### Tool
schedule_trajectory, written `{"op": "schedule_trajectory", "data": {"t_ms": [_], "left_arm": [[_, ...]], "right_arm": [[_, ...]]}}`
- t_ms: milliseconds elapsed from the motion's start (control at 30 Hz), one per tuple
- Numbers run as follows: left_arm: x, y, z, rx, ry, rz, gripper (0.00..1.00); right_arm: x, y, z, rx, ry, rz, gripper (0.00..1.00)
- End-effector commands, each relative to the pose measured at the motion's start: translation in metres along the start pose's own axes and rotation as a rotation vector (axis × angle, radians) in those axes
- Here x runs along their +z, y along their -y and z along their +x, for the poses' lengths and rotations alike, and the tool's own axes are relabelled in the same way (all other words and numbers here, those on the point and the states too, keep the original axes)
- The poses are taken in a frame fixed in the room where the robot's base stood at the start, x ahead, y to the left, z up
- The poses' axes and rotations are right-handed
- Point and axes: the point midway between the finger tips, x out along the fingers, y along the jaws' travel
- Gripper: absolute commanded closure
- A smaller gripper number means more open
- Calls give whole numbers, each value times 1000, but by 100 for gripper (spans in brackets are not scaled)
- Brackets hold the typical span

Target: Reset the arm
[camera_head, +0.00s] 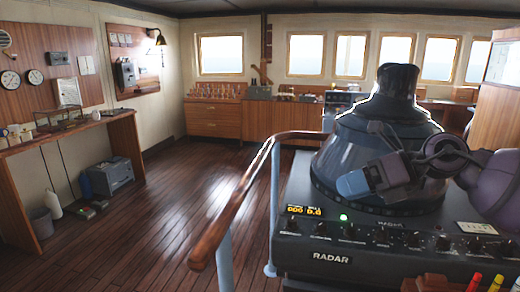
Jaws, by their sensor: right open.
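My right arm comes in from the right edge, and its gripper (353,184) has blue fingertips pointing left. The gripper is open and nothing shows in it. It is in front of the dark cone-shaped hood of the radar console (340,118), over the console's panel. Whether it touches the hood cannot be told from this view. The arm hides part of the hood's lower right side. My left gripper is not in view.
A wooden handrail (237,205) on pale blue posts stands left of the radar console. Red and yellow pen-like items (474,283) show at the bottom right. A wooden side table (75,132) lines the left wall. The wooden floor (165,215) between is clear.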

Motion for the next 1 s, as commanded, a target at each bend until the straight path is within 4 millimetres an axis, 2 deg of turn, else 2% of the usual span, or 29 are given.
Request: {"op": "schedule_trajectory", "data": {"t_ms": [100,233,367,467,567,667,800,867,1000], "left_arm": [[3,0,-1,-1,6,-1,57],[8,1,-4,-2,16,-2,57],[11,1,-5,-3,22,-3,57],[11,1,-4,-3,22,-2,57],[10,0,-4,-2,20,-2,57],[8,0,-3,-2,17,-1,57],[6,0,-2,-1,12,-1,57],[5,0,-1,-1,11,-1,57],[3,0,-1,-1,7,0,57]], "right_arm": [[15,-12,16,163,202,155,43],[25,-9,23,318,431,389,43],[20,16,24,438,656,686,43],[3,44,25,491,805,919,43],[-24,74,27,521,933,1150,43],[-60,104,31,532,1044,1374,43],[-123,138,38,524,1178,1671,43],[-153,150,42,516,1228,1791,43],[-225,166,52,496,1331,2047,43]]}}
